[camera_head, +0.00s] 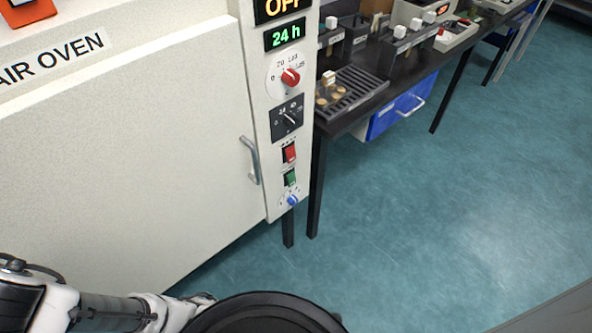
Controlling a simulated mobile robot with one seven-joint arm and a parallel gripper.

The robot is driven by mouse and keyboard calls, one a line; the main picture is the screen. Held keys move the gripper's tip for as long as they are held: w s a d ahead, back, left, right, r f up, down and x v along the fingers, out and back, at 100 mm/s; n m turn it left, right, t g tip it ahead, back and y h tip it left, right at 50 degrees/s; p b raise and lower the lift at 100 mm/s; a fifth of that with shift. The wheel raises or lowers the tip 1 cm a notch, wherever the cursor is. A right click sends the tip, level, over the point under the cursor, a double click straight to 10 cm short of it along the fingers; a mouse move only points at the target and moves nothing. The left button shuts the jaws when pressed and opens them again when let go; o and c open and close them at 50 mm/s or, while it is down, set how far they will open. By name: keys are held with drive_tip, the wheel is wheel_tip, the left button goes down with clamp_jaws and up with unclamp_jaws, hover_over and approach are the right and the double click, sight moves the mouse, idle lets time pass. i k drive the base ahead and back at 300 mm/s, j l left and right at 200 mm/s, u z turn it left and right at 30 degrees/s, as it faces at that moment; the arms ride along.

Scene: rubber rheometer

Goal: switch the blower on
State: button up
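The cream air oven (130,145) fills the left side, its door shut, with a metal handle (250,160) at the door's right edge. Its control panel has a red rocker switch (289,153), a green rocker switch (290,177) below it and a small blue knob (293,201) at the bottom. Their labels are too small to read, so I cannot tell which control is the blower's. My arm shows at the lower left, below the oven door and apart from the panel. My gripper's fingers are not in view.
Higher on the panel are a display (281,8) reading "OFF", a "24 h" display (285,34), a red-pointer dial (290,77) and a black dial (290,118). A black bench (345,120) with instruments and a blue drawer (395,112) stands right. The teal floor (440,210) is clear.

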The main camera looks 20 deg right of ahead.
sight(291, 179)
drive_tip(key=j+z, duration=0.1)
drive_tip(key=z, duration=1)
drive_tip(key=k+j, duration=0.3)
drive_tip(key=j, duration=0.2)
drive_tip(key=k+j, duration=0.3)
drive_tip(key=j, duration=0.2)
drive_tip(key=k+j, duration=0.3)
drive_tip(key=j, duration=0.15)
drive_tip(key=l+u, duration=0.1)
drive_tip(key=l, duration=0.65)
